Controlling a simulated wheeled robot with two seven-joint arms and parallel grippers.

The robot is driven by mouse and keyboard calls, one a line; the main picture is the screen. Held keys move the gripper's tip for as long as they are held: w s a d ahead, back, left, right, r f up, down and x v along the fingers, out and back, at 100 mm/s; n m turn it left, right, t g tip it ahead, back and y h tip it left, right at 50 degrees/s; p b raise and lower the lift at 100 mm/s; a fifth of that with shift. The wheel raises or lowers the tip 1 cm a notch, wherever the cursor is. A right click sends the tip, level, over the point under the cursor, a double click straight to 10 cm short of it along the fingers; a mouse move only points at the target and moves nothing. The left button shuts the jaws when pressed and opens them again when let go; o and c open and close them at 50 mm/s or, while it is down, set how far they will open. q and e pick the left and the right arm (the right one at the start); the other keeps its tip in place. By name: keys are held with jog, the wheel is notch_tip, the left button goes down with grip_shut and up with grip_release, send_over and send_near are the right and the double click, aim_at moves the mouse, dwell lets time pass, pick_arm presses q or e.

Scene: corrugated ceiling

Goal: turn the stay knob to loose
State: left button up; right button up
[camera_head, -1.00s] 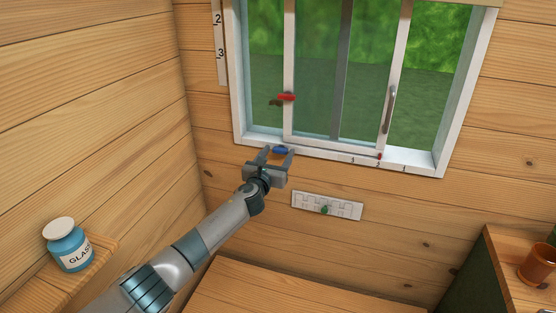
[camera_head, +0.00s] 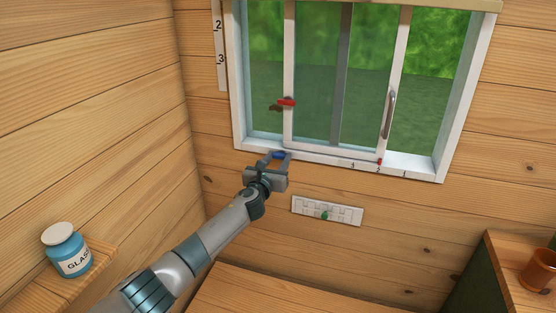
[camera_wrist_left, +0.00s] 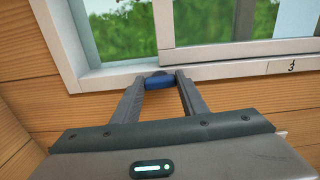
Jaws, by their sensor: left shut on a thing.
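The stay knob is a small blue knob (camera_head: 279,155) on the lower window frame, near its left corner. It also shows in the left wrist view (camera_wrist_left: 160,83). My left gripper (camera_head: 277,158) is shut on the blue knob, with one finger on each side of it. In the left wrist view the fingertips (camera_wrist_left: 161,82) sit at the knob's left and right ends. Any marking around the knob is hidden or too small to read. My right gripper is not in view.
The sliding window (camera_head: 340,80) has a red latch (camera_head: 286,102), a metal handle (camera_head: 389,112) and a numbered sill scale (camera_head: 378,167). A slotted white plate with a green peg (camera_head: 325,215) is below. A blue jar (camera_head: 67,251) stands on a left shelf; a pot (camera_head: 540,268) stands right.

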pick_arm(q)
jog(key=n, duration=0.4)
jog(key=shift+f+n+b, duration=0.1)
jog(key=shift+n+b, duration=0.2)
jog(key=shift+n, duration=0.1)
jog(key=n, duration=0.4)
jog(key=shift+a+n+b, duration=0.1)
jog(key=shift+n+b, duration=0.2)
jog(key=n, duration=0.4)
jog(key=shift+f+b, duration=0.1)
jog(key=shift+b, duration=0.2)
jog(key=n, duration=0.5)
jog(key=shift+f, duration=0.1)
jog(key=shift+f+n+b, duration=0.2)
jog(key=shift+n+b, duration=0.85)
jog(key=shift+n, duration=7.55)
